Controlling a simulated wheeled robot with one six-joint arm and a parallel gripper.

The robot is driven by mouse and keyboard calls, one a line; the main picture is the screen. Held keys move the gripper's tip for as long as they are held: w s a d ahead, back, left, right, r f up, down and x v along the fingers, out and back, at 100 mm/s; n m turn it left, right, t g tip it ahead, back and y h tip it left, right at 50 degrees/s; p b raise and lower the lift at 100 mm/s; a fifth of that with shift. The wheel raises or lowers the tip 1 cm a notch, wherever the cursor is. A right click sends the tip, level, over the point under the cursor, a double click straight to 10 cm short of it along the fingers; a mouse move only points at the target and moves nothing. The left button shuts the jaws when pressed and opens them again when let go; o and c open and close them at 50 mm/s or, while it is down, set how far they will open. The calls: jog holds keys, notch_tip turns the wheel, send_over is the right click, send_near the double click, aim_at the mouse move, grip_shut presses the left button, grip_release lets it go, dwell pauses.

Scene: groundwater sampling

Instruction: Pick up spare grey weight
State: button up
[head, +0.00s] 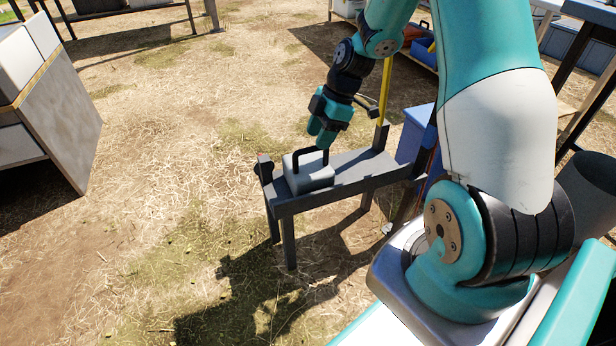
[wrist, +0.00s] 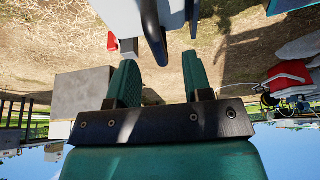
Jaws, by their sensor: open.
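The spare grey weight (head: 310,178) is a light grey block with a dark arched handle, sitting upright at the left end of a small dark grey bench (head: 350,178). My gripper (head: 322,138) points down at the handle's top from above in the head view. In the wrist view, the green fingers of my gripper (wrist: 157,58) are apart, and the dark handle (wrist: 152,35) reaches between their tips. The grey block (wrist: 120,14) shows beyond at the top edge. Whether a finger touches the handle is not clear.
A yellow upright bar (head: 385,92) rises behind the bench's right end. A blue box (head: 415,135) stands right of the bench, partly behind my arm. A grey cabinet (head: 60,120) is at the far left. Straw-covered ground (head: 180,150) left of the bench is clear.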

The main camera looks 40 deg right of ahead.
aim_at(311, 150)
jog(key=b+x, duration=0.3)
jog(key=x, duration=0.2)
jog(key=shift+w, duration=0.1)
grip_shut()
dwell(1.2)
jog(key=shift+r, duration=0.1)
